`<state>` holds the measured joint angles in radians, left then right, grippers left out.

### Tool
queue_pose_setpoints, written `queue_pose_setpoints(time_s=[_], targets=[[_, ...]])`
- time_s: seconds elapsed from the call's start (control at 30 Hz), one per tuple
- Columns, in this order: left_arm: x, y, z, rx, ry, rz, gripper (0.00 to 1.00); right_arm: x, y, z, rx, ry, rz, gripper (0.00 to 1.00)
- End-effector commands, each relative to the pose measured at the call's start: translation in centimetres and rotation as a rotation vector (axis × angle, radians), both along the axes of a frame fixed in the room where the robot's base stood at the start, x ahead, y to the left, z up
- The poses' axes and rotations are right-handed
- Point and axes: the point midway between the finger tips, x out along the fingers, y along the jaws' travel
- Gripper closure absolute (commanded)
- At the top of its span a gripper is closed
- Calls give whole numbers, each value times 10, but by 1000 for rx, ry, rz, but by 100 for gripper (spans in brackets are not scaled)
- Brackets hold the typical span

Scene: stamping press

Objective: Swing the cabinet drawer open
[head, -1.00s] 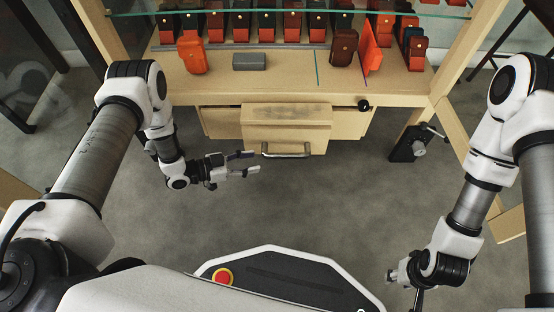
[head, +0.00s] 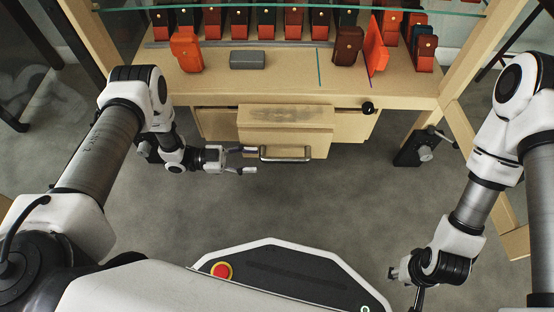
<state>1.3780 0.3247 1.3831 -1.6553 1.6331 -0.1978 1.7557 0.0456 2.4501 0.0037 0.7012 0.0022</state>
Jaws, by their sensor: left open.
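The cabinet drawer (head: 318,145) is a light wooden box front under the shelf, with a worn dark patch on its top face. It has a metal bar handle (head: 286,159) low on its front. My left gripper (head: 248,160) is open and empty, just left of the handle, its two fingers pointing right towards the handle's left end. A small gap seems to separate them, but contact is hard to judge. My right gripper (head: 418,297) is at the bottom right, far from the drawer, mostly hidden by its wrist and the frame edge.
Above the drawer, a wooden shelf (head: 280,85) holds a grey case (head: 248,60), orange and brown leather pouches and a row of several more. A black clamp-like device (head: 412,149) is by the right leg. The grey floor in front is clear.

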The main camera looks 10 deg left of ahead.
Motion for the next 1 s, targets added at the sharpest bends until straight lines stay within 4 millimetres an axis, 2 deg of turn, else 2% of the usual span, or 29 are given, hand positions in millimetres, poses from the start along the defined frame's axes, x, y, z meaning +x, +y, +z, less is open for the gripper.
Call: queue_pose_setpoints(time_s=[0.03, 0.1, 0.3, 0.43, 0.67, 0.7, 0.8, 1.0], targets=[[3, -13, -6, -2, 1, -3, 54, 0, 0, -12, 0, -1, -1, 60], [7, -31, -6, -2, 1, -3, 54, 1, 0, -20, 0, -2, -3, 60], [16, -67, -4, 0, 1, -2, 54, 6, -1, -36, -3, -15, 2, 60], [18, -76, -2, 0, 0, 0, 54, 7, -1, -39, -4, -20, 5, 60], [19, -77, 0, 1, 1, 1, 54, 8, -1, -37, -4, -21, 6, 60], [19, -77, 0, 1, 1, 1, 68, 8, -1, -37, -4, -21, 6, 60], [19, -77, 0, 1, 1, 1, 100, 8, -1, -38, -4, -21, 6, 60], [18, -77, 0, 1, 1, 1, 100, 8, -1, -37, -3, -21, 6, 60]])
